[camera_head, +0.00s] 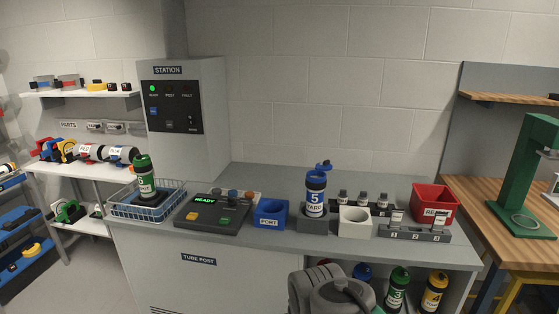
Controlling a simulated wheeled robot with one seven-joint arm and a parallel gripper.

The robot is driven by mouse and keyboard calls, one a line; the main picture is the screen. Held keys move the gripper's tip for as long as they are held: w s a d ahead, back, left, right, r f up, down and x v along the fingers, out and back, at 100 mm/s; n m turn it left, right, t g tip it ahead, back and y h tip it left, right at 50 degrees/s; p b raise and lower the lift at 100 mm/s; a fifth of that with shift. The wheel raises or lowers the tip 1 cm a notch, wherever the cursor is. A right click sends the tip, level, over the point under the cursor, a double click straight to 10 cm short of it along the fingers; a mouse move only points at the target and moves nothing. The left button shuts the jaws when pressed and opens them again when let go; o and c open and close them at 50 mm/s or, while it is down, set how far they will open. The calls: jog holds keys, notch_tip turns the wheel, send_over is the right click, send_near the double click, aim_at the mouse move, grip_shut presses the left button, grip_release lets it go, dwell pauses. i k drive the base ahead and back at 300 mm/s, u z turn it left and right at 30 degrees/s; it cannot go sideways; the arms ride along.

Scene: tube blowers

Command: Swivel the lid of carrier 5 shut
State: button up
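Carrier 5 (315,197) is a blue tube with a white label reading "5 YARD". It stands upright in a dark grey holder (318,219) on the counter, right of the blue port box. Its blue lid (323,166) sits above the top, swung out to the right rather than flat over the mouth. A grey part of my arm shows at the bottom centre, in front of the counter and below the carrier. I cannot make out any gripper fingers, and nothing of mine touches the carrier or its lid.
The blue port box (271,213) stands left of the carrier. A white block (354,222) with a round hole stands close on its right, with small grey-capped items (362,200) behind. A red bin (433,203) is further right. A control panel (213,212) and wire basket (150,210) are left.

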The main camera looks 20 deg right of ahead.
aim_at(324, 167)
jog(key=u, duration=0.05)
jog(key=i, duration=0.9)
jog(key=z, duration=0.85)
jog(key=i, duration=0.5)
jog(key=z, duration=0.1)
